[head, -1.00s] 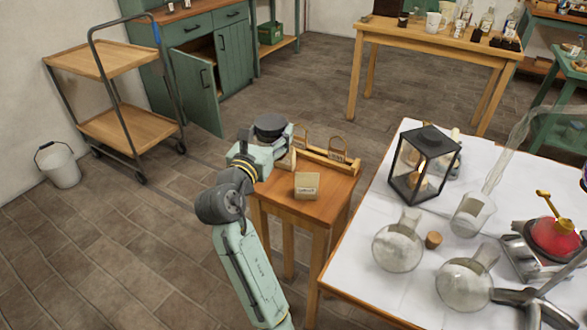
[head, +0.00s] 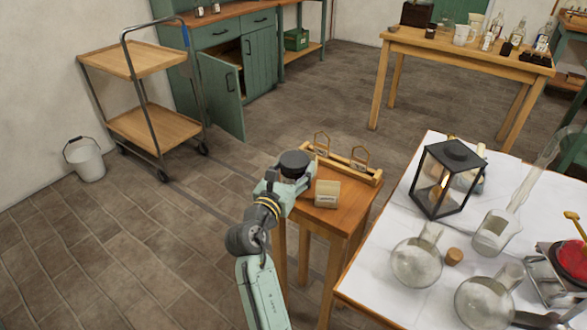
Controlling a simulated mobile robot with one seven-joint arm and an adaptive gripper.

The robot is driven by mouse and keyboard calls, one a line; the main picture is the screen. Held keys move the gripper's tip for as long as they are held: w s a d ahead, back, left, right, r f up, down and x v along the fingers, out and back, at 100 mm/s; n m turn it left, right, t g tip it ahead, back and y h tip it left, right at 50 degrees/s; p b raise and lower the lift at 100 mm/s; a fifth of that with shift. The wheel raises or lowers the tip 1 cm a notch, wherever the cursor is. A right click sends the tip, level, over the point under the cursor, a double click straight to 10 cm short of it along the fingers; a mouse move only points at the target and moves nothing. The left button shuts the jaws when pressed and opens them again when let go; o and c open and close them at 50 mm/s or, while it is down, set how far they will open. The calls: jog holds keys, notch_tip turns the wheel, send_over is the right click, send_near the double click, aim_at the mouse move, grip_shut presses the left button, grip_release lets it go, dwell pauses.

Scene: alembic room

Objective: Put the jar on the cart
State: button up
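The cart (head: 152,127) stands at the far left by the wall, with two wooden shelves and a dark metal frame. Both shelves look bare. Small dark jars with pale labels (head: 199,11) stand on the green cabinet's top at the back; I cannot tell whether one of them is the task's jar. My gripper (head: 303,186) is at the small wooden table's left edge. My wrist hides its fingers, so I cannot tell whether it is open or holds anything.
The small table (head: 345,220) carries a beige labelled packet (head: 327,194) and a wooden rack (head: 350,168). A white-topped table (head: 385,270) with a lantern (head: 445,180) and glass flasks is at right. A bucket (head: 86,160) stands left of the cart. The floor between is clear.

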jog(key=o, duration=0.4)
jog(key=shift+o, duration=0.2)
jog(key=b+v, duration=0.2)
jog(key=v, duration=1)
jog(key=shift+b, duration=0.3)
jog(key=shift+a+r, duration=0.15)
jog(key=shift+r, duration=0.05)
